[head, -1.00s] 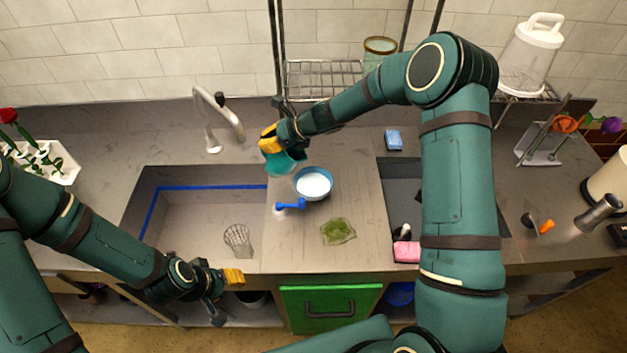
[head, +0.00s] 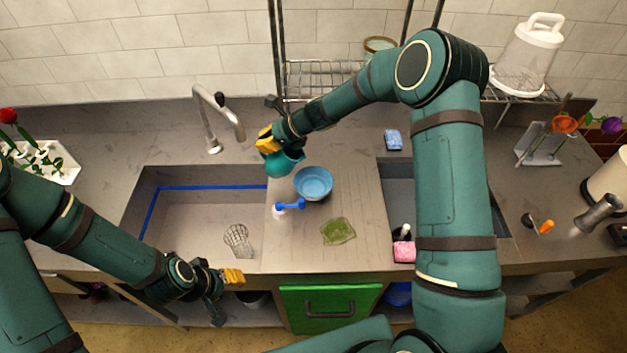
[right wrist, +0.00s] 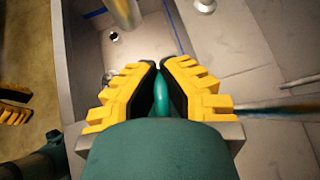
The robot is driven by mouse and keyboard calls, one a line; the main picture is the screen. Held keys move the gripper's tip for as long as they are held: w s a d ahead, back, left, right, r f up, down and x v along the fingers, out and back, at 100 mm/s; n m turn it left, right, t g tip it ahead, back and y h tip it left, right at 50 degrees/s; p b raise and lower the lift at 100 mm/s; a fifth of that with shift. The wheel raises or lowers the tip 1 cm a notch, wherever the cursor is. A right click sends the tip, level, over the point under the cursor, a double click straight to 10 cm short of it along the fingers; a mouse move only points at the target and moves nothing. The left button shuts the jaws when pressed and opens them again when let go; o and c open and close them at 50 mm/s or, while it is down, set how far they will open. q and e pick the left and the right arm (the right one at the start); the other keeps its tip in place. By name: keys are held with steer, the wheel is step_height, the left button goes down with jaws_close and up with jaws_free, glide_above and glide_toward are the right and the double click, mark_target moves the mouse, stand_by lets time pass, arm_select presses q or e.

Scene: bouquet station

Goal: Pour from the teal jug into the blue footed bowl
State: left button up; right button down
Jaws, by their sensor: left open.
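The teal jug (head: 284,163) is held in the air just left of the blue footed bowl (head: 313,184). It appears tilted, but its mouth and any contents are hard to make out. My right gripper (head: 268,143) is shut on its handle; the right wrist view shows the teal handle (right wrist: 162,95) between the yellow fingers. The bowl stands on the counter by the sink divider, and its inside looks plain blue. My left gripper (head: 227,292) is open and empty, low in front of the counter edge.
A white bottle with a blue pump (head: 288,207) stands close to the bowl's lower left. A green dish (head: 338,231) lies nearer the front edge. A wire-mesh cup (head: 238,240) is in the left sink. A blue sponge (head: 393,140) lies behind, right of the bowl.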

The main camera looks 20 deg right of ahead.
steer(key=w+a+r+g+h, duration=0.1)
steer(key=r+h, duration=0.2)
steer(key=r, duration=0.3)
steer(key=w+a+r+g+h, duration=0.1)
steer(key=a+r+g+h, duration=0.1)
steer(key=r, duration=0.4)
steer(key=shift+a+h, duration=0.3)
steer(key=shift+h, duration=0.2)
steer(key=shift+r, duration=0.1)
stand_by(1.7)
